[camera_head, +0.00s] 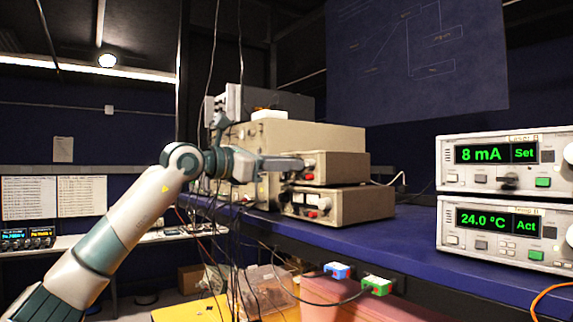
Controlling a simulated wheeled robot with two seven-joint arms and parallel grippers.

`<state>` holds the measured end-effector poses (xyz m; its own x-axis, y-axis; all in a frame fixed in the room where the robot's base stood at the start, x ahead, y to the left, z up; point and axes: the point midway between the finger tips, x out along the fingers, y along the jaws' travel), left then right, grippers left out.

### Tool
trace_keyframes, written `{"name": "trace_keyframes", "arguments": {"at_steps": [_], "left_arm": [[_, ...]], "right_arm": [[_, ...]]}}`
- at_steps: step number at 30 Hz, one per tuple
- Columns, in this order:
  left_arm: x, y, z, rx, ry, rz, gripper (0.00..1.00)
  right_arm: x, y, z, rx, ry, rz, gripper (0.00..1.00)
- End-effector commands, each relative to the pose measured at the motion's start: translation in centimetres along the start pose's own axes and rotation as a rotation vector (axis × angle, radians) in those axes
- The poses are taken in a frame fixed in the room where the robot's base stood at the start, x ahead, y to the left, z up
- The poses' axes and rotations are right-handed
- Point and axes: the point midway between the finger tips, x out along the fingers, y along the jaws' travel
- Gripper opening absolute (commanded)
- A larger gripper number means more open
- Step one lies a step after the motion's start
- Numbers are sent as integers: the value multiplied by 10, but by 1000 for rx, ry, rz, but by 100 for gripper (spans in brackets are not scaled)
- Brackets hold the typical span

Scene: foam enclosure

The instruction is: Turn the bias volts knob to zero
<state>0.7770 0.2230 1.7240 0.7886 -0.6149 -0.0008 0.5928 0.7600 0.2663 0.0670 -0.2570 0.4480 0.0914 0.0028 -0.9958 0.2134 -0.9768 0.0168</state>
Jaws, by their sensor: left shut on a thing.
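My left arm reaches in from the left to the beige instruments on the blue bench. My left gripper (300,165) is at the front of the upper small beige box (345,166). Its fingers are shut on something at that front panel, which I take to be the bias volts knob. The gripper hides the knob, so its pointer and setting cannot be read. Small red parts show on the panel just beside the fingertips. My right gripper is not in view.
A lower beige box (360,204) with red terminals sits directly below. Two display units, reading 8 mA (480,178) and 24.0 °C (478,243), are stacked at right. Cables hang below the gripper. The blue bench (430,240) is clear between the boxes and the display units.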

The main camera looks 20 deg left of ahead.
Motion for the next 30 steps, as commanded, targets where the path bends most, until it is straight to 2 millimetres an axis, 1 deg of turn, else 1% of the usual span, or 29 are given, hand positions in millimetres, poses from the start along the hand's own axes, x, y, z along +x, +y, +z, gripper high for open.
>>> {"name": "trace_keyframes", "arguments": {"at_steps": [5,11,17,30], "left_arm": [[0,0,0,-42,-3,1,0],[-1,0,-2,-145,-5,1,0],[-1,0,-2,-300,-6,1,0],[-1,1,-1,-716,-7,0,0]], "right_arm": [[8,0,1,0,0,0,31],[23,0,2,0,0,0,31],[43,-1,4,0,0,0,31],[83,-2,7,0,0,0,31]]}}
